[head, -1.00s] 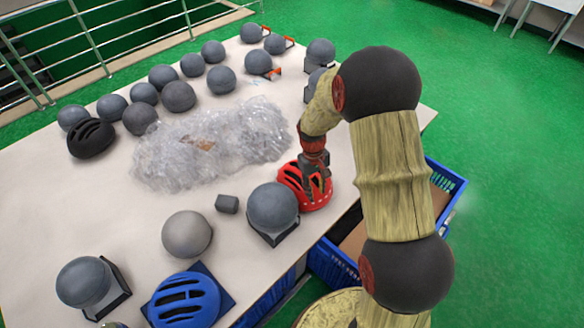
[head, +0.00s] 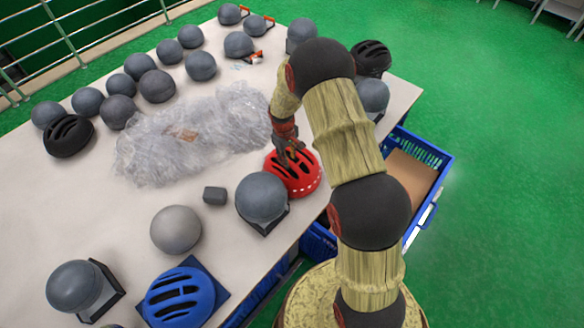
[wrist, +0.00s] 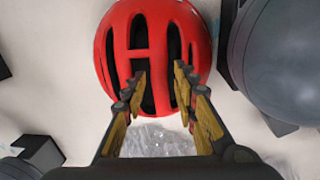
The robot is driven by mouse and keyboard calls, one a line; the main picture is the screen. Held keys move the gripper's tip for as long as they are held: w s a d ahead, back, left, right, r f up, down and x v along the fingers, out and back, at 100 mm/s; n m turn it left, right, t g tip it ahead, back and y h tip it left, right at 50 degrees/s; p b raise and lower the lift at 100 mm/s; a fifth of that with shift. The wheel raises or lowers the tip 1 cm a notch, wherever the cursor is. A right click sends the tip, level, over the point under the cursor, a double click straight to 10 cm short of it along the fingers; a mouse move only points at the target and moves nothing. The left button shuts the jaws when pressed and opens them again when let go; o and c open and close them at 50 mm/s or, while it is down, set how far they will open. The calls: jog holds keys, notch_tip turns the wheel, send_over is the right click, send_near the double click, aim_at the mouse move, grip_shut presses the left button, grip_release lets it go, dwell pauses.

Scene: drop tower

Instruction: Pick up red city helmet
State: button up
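The red helmet (head: 305,182) with dark vent slots rests on the white table near its right edge. It also fills the top middle of the wrist view (wrist: 117,42). My gripper (head: 290,152) is over the helmet's far left part in the head view. In the wrist view my gripper (wrist: 160,75) is open, its two fingers apart over the near part of the helmet and its slots. Nothing is held between them. I cannot tell whether the fingertips touch the shell.
A grey ball on a dark stand (head: 262,197) is close beside the helmet. Crumpled clear plastic (head: 190,135) lies behind it. A blue helmet (head: 178,298), a black helmet (head: 68,136) and several grey balls share the table. A blue crate (head: 440,165) stands beyond the right edge.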

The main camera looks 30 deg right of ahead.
notch_tip(320, 180, down, 2)
jog(key=shift+w+d+f, duration=0.1)
jog(key=shift+d+f, duration=0.05)
jog(key=shift+f, duration=0.05)
grip_shut()
dwell(0.8)
